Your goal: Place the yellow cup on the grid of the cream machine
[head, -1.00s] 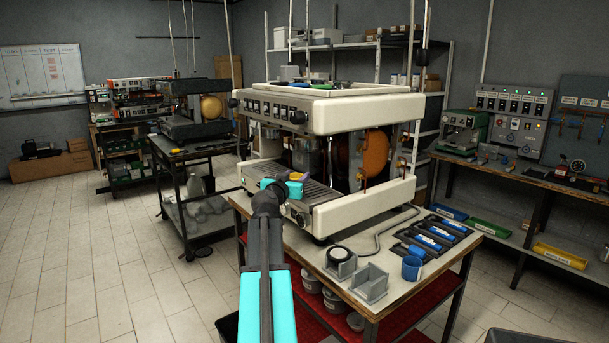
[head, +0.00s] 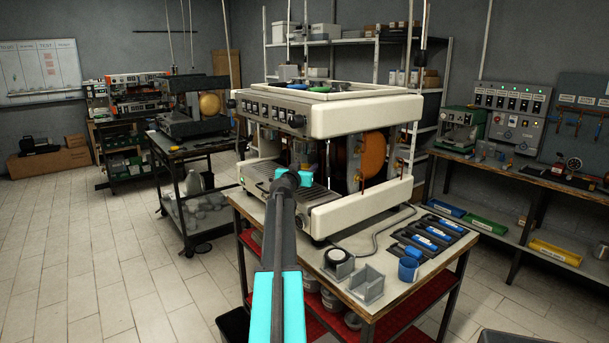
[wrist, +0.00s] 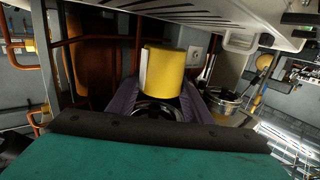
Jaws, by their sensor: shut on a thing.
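The yellow cup (wrist: 168,72) shows in the wrist view, between the purple fingers of my gripper (wrist: 160,104). My gripper is shut on it. In the head view my gripper and the cup are hidden behind my dark wrist, in front of the cream machine (head: 355,115). The machine's slatted grid (head: 318,198) shows beside my wrist, which covers part of it. I cannot tell the gap between cup and grid. In the wrist view a pale slotted part of the machine (wrist: 200,12) hangs over the cup.
The front table (head: 390,285) holds a blue cup (head: 408,268), grey holders (head: 367,282) and blue-handled tools (head: 432,235) right of my arm. In the wrist view a metal pot (wrist: 224,101) stands right of my gripper, with copper pipes (wrist: 60,65) at left.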

